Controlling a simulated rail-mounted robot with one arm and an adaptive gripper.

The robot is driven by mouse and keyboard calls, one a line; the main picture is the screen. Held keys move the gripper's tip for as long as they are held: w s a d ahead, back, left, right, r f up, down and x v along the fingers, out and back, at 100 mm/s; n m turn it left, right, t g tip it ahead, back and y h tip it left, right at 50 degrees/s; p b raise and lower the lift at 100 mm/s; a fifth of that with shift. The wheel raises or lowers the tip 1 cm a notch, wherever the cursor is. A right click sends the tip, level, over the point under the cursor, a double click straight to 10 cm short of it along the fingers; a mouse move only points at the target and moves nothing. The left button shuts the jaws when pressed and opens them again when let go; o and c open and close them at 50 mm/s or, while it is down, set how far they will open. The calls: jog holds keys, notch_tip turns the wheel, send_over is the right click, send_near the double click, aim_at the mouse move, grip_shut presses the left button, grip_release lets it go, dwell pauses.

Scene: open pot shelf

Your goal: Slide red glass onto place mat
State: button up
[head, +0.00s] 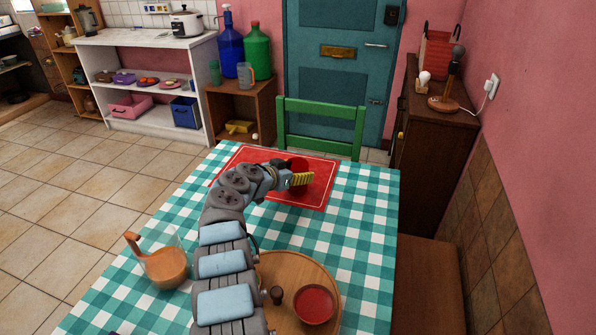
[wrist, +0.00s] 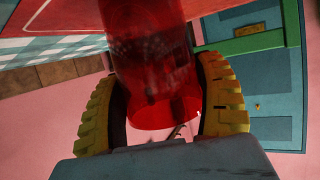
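The red glass (head: 297,165) is at the red place mat (head: 324,172), towards the mat's far right part, partly hidden behind my gripper (head: 300,180). The mat lies at the far end of the checked table. In the wrist view the see-through red glass (wrist: 155,75) sits between the two yellow fingers of my gripper (wrist: 165,110). Both fingers lie against its sides, so my gripper looks shut on it. The glass looks upright in the head view. Its base is hidden there, so I cannot tell whether it touches the mat.
A pitcher (head: 163,262) with orange liquid stands at the table's left front. A round wooden tray (head: 312,262) with a red bowl (head: 314,304) is near the front. A green chair (head: 320,127) stands beyond the mat. The table's right side is clear.

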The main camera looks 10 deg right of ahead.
jog(key=o, duration=0.5)
jog(key=shift+c, duration=0.2)
jog(key=shift+s+a, duration=0.1)
jog(key=shift+v, duration=1.55)
jog(key=v, duration=0.8)
jog(key=shift+s+a, duration=0.2)
jog(key=shift+s, duration=0.05)
